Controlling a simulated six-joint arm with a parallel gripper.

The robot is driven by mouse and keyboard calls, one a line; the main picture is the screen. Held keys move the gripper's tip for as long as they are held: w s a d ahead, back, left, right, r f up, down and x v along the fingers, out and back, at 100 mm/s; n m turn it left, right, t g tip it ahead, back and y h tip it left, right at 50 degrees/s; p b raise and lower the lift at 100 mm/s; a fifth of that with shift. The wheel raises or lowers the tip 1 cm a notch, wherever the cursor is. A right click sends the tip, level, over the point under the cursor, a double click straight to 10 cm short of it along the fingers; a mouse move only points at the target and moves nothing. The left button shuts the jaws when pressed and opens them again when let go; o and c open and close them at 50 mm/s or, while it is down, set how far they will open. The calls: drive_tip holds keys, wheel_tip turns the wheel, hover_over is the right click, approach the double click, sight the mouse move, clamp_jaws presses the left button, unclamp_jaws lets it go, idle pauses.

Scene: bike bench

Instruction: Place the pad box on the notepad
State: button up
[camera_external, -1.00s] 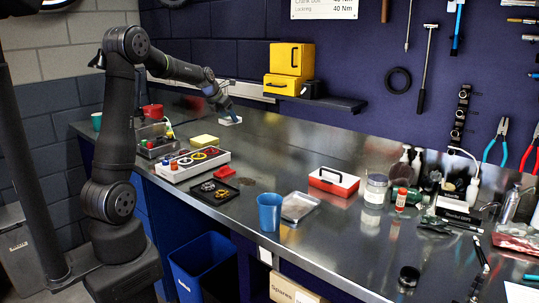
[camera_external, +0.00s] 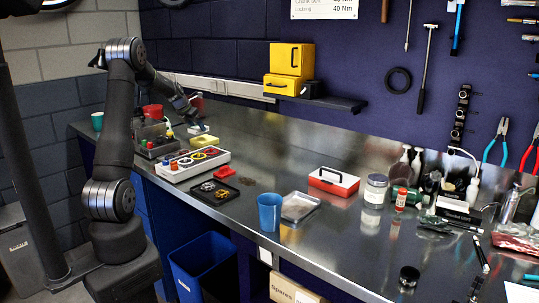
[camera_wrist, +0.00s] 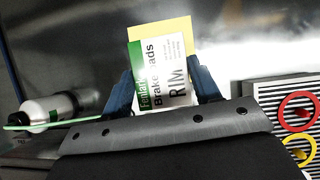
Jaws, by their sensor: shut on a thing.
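The pad box is a small white and green box of brake pads (camera_wrist: 162,75). My gripper (camera_wrist: 166,92) is shut on it, with one blue finger at each side of the box. In the external view the pad box (camera_external: 199,129) shows as a small pale shape under my gripper (camera_external: 197,125). The notepad (camera_external: 205,140) is a yellow square on the bench, just below and slightly right of the held box in the picture. In the wrist view the yellow notepad (camera_wrist: 176,29) shows partly behind the box, which hides the rest. I cannot tell whether they touch.
A white-sided tray (camera_external: 190,172) with coloured rings lies just in front of the notepad. A grey bin (camera_external: 148,150) with small coloured items stands to its left. A white bottle (camera_wrist: 45,110) lies left in the wrist view.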

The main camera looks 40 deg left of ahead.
sight(194, 129)
drive_tip(key=shift+f, duration=2)
drive_tip(key=shift+f, duration=0.1)
drive_tip(key=o, duration=1)
drive_tip(key=shift+s+r, duration=0.15)
drive_tip(key=shift+r, duration=0.25)
drive_tip(key=v, duration=1.1)
drive_tip(key=shift+s+r, duration=0.1)
